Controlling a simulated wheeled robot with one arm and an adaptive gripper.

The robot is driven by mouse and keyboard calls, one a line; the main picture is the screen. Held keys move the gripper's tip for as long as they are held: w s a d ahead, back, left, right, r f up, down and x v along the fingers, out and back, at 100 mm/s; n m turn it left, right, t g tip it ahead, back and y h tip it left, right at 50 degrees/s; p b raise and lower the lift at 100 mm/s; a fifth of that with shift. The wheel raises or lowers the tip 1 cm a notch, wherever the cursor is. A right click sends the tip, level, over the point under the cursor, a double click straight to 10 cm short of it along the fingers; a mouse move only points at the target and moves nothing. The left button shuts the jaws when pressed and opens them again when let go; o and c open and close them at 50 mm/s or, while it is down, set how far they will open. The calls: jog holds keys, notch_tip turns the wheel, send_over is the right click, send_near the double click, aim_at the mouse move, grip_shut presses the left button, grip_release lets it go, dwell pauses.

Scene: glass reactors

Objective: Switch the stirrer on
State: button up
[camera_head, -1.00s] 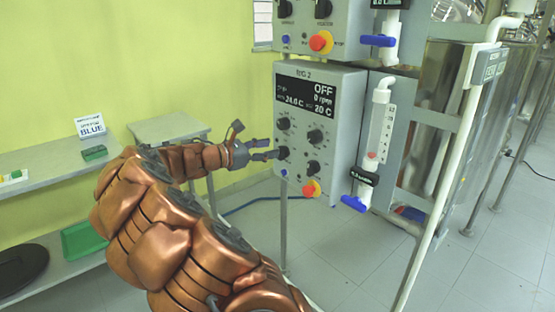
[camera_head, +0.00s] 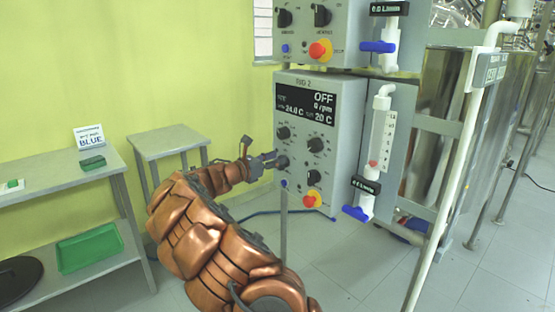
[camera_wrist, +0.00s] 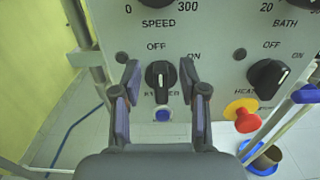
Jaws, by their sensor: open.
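The control box marked RIG 2 (camera_head: 345,120) shows OFF and 0 rpm on its display (camera_head: 306,105). Its lower left black knob (camera_head: 282,162) has a partly hidden label in the wrist view, where I read only "K" and "ER". There the knob (camera_wrist: 161,78) has its white mark pointing up toward OFF, with ON to its upper right. My gripper (camera_wrist: 160,82) is open, with one finger on each side of this knob and a gap on both sides. In the head view my gripper (camera_head: 271,161) is at the box's front, left of the knob.
The heater knob (camera_wrist: 268,80) and a red button on a yellow base (camera_wrist: 242,114) are to the right. A blue button (camera_wrist: 162,115) is just below the knob. Another control box (camera_head: 345,35) is above. A bench (camera_head: 170,142) and a shelf with a green tray (camera_head: 90,248) stand left.

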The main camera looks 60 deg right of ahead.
jog(key=shift+s+d, duration=0.15)
jog(key=shift+d, duration=0.45)
jog(key=shift+c, duration=0.3)
grip_shut()
